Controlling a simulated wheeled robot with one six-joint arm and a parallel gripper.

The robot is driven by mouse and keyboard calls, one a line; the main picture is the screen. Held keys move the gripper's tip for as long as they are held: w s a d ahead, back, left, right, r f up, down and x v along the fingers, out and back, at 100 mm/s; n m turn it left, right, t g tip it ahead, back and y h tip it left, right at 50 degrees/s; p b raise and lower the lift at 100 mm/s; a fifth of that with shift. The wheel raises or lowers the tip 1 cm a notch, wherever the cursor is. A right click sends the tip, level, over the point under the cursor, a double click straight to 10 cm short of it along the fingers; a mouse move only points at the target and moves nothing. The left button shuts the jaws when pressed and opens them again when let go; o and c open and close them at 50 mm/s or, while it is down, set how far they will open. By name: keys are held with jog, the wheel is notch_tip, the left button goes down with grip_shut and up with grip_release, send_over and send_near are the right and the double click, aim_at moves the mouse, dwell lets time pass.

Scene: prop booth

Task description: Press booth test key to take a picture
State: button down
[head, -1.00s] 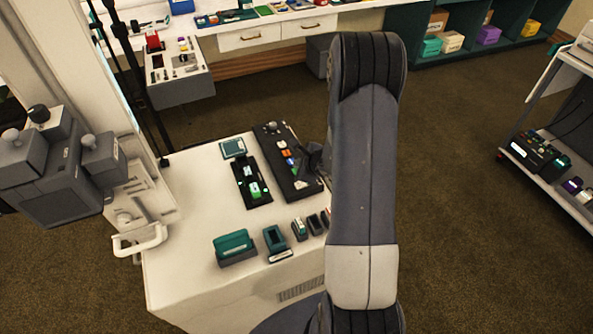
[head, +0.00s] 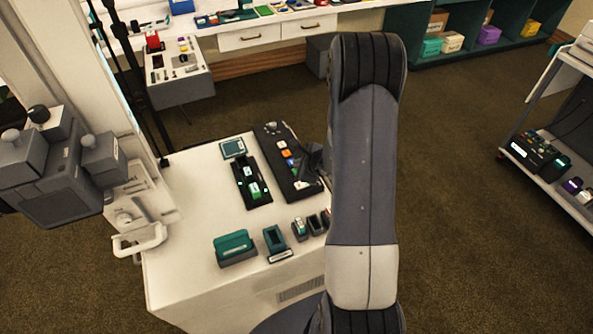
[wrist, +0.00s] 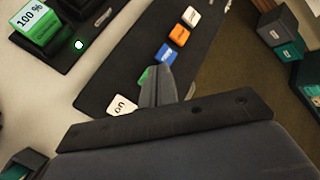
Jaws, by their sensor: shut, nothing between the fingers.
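A black control panel (head: 272,142) lies on the white booth top and also shows in the wrist view (wrist: 120,70). Its row of keys holds a white key marked "on" (wrist: 122,105), a green key (wrist: 144,78), a blue key (wrist: 168,53), an orange key (wrist: 179,36) and another white key (wrist: 191,16). I cannot tell which is the test key. My gripper (wrist: 157,72) is shut and empty, its tips over the panel beside the green key, partly hiding it. I cannot tell whether they touch it. In the head view my arm hides most of the gripper.
Left of the panel is a black dock (head: 243,177) with a green "100 %" block (wrist: 35,28) and a lit green light (wrist: 79,44). Teal and grey holders (head: 236,246) line the booth top's front. A grey camera-like device (head: 55,170) stands at left.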

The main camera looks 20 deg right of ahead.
jog(key=shift+f, duration=0.2)
dwell(0.3)
jog(key=shift+f+b, duration=0.3)
jog(key=shift+b, duration=0.55)
jog(key=shift+f+b, duration=0.35)
jog(key=shift+b, duration=0.25)
jog(key=shift+r, duration=0.15)
dwell(0.5)
jog(key=shift+r+p, duration=0.35)
jog(key=shift+r, duration=0.35)
jog(key=shift+r+p, duration=1.65)
jog(key=shift+r, duration=0.85)
jog(key=shift+f, duration=0.15)
